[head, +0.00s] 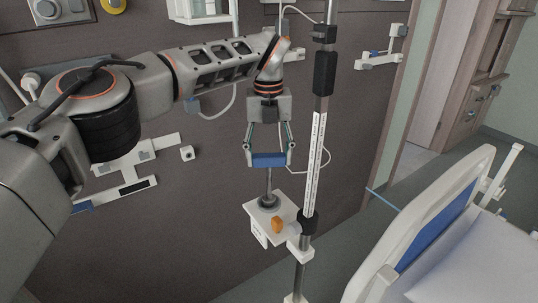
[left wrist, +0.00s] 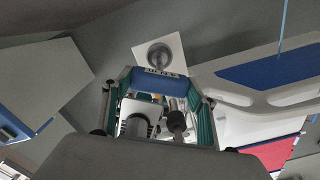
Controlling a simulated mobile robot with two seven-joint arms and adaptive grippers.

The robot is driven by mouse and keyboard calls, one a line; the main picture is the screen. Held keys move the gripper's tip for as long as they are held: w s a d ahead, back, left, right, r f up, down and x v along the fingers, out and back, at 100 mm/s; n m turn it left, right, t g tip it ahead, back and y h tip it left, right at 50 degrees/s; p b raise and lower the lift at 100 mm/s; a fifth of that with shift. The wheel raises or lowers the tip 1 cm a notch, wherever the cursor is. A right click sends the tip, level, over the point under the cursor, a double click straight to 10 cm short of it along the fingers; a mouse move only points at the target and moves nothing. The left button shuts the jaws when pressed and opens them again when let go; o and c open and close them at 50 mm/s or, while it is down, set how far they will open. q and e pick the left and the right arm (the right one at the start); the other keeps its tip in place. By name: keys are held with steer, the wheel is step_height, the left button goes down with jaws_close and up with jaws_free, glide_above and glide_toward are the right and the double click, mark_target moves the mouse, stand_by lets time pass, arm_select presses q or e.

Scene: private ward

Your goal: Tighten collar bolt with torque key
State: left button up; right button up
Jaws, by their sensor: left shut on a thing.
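My left gripper (head: 268,152) points down and is shut on the blue handle of the torque key (head: 268,160), one finger at each end. The key's thin grey shaft runs straight down from the handle. Its lower end meets a dark round collar (head: 268,201) on a small white plate (head: 259,216) fixed to the pole. The bolt itself is hidden at the shaft's end. In the left wrist view the blue handle (left wrist: 160,72) lies across the fingertips, in front of the white plate (left wrist: 178,44) with its grey round part. My right gripper is not in view.
An orange knob (head: 277,225) sits on the plate beside the collar. The upright pole (head: 318,150) with a white scale stands close to the right of my gripper. A bed (head: 420,230) is at the lower right. A brown wall panel (head: 200,240) is behind.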

arm_select(q)
steer(key=shift+s+f, duration=0.1)
steer(key=shift+f, duration=0.3)
steer(key=shift+c, duration=0.7)
steer(key=o, duration=1.8)
step_height(320, 180, up, 8)
steer(key=shift+f, duration=0.15)
step_height(320, 180, up, 2)
steer(key=p, duration=0.3)
step_height(320, 180, up, 2)
steer(key=shift+d, duration=0.1)
